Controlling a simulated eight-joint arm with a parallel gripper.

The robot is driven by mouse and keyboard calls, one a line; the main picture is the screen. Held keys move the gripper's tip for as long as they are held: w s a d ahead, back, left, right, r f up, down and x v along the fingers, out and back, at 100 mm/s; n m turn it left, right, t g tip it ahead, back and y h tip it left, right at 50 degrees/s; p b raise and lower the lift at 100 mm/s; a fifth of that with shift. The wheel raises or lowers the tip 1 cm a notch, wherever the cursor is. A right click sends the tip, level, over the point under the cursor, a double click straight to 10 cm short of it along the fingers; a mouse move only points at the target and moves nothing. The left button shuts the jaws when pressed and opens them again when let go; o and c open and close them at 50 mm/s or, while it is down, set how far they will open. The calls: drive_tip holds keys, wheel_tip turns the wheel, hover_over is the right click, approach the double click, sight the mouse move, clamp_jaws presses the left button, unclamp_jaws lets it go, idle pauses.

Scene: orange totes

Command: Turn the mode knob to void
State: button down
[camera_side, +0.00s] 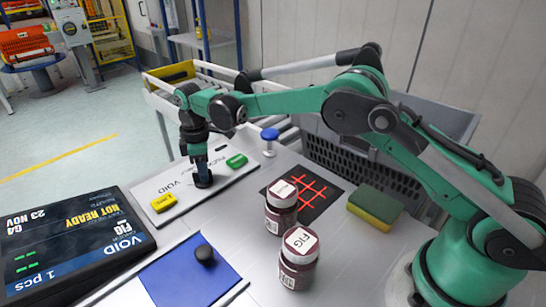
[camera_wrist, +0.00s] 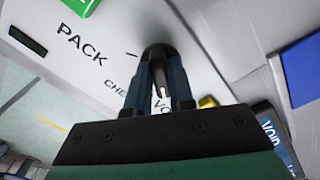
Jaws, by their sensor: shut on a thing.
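The black mode knob (camera_side: 203,181) stands on a white panel (camera_side: 150,187) in the side view. My gripper (camera_side: 202,170) points down over it with its fingers shut around it. In the wrist view my gripper (camera_wrist: 160,85) has its fingers on both sides of the dark knob (camera_wrist: 157,51). The words PACK, a partly covered CHE and a partly covered VO are printed around it. A pale mark shows between the fingers near VO; I cannot tell for sure whether it is the knob's pointer. The display (camera_side: 75,245) reads VOID, FIG, NOT READY and 1 pcs.
A green button (camera_side: 236,160) and a yellow button (camera_side: 163,203) flank the knob.

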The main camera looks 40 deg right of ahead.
idle(0.4)
drive_tip(key=c, duration=0.8)
unclamp_jaws()
drive_tip(key=shift+o, duration=0.2)
drive_tip(key=shift+r, duration=2.85)
